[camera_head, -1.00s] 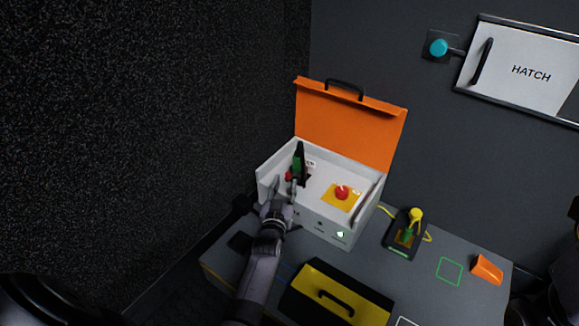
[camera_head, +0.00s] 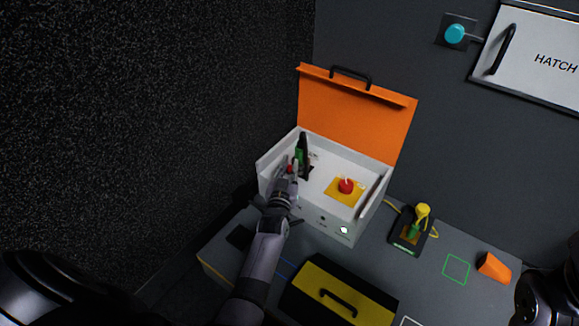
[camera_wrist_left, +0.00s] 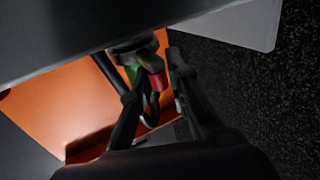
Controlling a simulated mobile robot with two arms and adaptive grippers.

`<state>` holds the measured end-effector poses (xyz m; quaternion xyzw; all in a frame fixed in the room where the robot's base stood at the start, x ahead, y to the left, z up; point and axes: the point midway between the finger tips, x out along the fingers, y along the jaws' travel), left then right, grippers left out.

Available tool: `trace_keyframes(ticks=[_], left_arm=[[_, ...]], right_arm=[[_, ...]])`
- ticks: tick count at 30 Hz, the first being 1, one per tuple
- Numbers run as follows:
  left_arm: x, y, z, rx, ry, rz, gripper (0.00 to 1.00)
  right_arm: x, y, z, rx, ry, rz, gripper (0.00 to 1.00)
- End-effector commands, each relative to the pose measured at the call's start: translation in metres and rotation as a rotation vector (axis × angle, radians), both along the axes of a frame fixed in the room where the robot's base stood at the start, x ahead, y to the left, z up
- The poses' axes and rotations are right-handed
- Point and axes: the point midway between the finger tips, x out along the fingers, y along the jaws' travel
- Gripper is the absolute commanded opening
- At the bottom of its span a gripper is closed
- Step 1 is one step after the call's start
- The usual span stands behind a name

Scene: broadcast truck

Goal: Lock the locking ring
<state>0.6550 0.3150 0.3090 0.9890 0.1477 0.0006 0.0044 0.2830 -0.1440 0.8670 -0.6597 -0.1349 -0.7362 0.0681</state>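An open white case (camera_head: 318,215) with a raised orange lid (camera_head: 355,115) stands on the table. Inside, at its left, is a dark upright fitting with a green part (camera_head: 300,155) and a small red part (camera_head: 290,169). I cannot tell which part is the locking ring. My left gripper (camera_head: 287,178) reaches over the front wall to this fitting. In the left wrist view, its fingers (camera_wrist_left: 152,82) are spread on either side of the green part (camera_wrist_left: 132,72) and red part (camera_wrist_left: 158,81); contact is unclear. My right gripper does not show clearly.
A red button (camera_head: 346,185) on a yellow plate is in the case's right half. A black-and-yellow toolbox (camera_head: 340,290) lies in front. A hatch (camera_head: 540,60) is on the wall.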

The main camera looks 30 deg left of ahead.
Motion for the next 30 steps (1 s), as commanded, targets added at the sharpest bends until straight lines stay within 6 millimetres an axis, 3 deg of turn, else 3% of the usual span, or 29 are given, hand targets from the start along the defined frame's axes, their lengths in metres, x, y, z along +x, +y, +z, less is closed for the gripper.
trace_keyframes(ticks=[6, 30], left_arm=[[-0.0001, 0.0001, -0.0002, 0.000, 0.000, 0.000, 0.00], [0.0000, 0.0015, 0.0000, 0.000, 0.000, -0.012, 0.00]], right_arm=[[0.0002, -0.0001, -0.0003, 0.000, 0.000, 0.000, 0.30], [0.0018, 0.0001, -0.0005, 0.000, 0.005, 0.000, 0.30]])
